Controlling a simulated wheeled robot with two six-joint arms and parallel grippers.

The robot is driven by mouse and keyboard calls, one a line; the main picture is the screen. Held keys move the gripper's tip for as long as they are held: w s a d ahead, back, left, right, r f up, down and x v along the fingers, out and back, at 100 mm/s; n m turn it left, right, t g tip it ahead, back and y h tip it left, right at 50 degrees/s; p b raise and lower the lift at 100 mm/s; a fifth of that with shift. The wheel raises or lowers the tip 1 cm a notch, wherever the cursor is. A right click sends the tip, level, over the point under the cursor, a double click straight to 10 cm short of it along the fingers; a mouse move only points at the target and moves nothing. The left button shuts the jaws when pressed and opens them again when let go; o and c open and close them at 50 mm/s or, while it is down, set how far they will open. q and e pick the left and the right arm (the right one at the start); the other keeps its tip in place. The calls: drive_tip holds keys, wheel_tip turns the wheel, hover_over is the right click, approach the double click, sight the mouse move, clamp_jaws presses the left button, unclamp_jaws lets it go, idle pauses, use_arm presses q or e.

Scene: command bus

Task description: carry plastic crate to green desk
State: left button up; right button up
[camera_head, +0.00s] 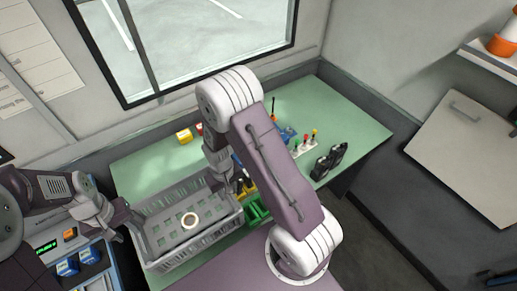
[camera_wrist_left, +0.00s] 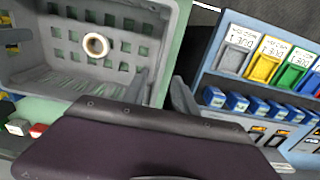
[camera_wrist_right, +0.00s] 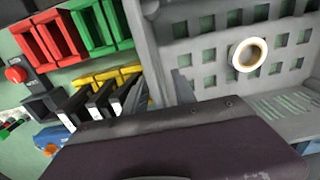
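The grey plastic crate (camera_head: 205,252) is at the near left end of the green desk (camera_head: 345,125), with green showing through its holes. A beige ring-shaped roll (camera_head: 190,220) lies inside it. My left gripper (camera_head: 135,222) is at the crate's left end. In the left wrist view its fingers (camera_wrist_left: 162,82) are apart, on either side of the crate wall (camera_wrist_left: 172,45), with a gap showing. My right gripper (camera_head: 222,185) is at the crate's right end. In the right wrist view its fingers (camera_wrist_right: 160,92) are apart around the crate's end wall (camera_wrist_right: 140,45).
Red and green bins (camera_wrist_right: 95,25) and yellow bins (camera_wrist_right: 110,75) stand close beside the crate's right end. Black radios (camera_head: 330,160) stand on the desk's right part. A blue rack (camera_wrist_left: 255,75) with coloured holders is left of the desk. The desk's far right is clear.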

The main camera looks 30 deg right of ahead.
use_arm(q)
drive_tip(key=shift+w+r, duration=0.1)
drive_tip(key=shift+r, duration=0.45)
use_arm(e)
drive_tip(key=shift+w, duration=0.1)
wheel_tip(320, 180, up, 12)
drive_tip(key=shift+f, duration=0.1)
